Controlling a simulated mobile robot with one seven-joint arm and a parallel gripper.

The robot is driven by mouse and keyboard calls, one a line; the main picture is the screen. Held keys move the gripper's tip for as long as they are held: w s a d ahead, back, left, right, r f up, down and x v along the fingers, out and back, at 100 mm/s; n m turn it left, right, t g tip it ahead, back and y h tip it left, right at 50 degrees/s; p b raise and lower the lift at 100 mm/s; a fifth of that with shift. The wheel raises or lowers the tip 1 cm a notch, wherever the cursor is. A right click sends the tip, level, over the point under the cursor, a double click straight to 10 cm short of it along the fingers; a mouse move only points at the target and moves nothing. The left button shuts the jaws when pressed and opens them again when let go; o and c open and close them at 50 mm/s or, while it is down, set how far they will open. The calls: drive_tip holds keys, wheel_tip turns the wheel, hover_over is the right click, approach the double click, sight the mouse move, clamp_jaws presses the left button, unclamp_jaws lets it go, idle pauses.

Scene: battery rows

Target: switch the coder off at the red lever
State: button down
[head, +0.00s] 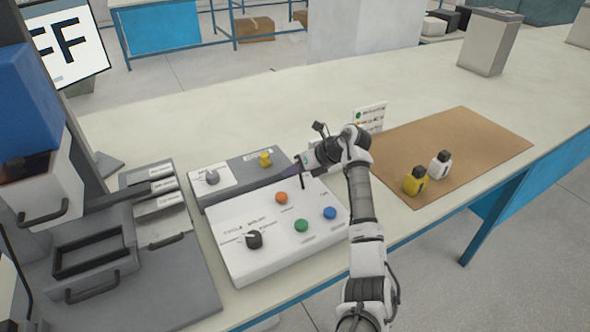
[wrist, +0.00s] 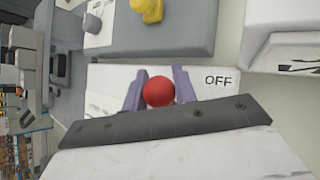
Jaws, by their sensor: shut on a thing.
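The red lever's round knob (wrist: 160,93) sits between the two purple fingers of my gripper (wrist: 160,76) in the wrist view. The fingers are shut on it, one on each side. A white plate (wrist: 210,100) under it carries the word OFF (wrist: 219,81), to the right of the knob and the right finger. Fainter lettering is left of the knob, too blurred to read. The lever's shaft is hidden behind the knob. In the head view my gripper (head: 290,172) is low over the back of the controls, and the red knob is hidden there.
A white control box (head: 270,262) with a black dial (head: 254,239) and orange, green and blue buttons is in front. A grey box with a yellow knob (head: 265,159) is behind. A brown mat (head: 480,140) holds two small bottles. A screen (head: 68,40) shows "FF", its left side cut off.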

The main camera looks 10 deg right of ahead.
idle(0.3)
drive_tip(key=c, duration=1.1)
unclamp_jaws()
drive_tip(key=b+v, duration=0.4)
drive_tip(key=v, duration=0.9)
drive_tip(key=shift+d+r, duration=0.25)
drive_tip(key=shift+r, duration=0.1)
drive_tip(key=shift+s, duration=0.1)
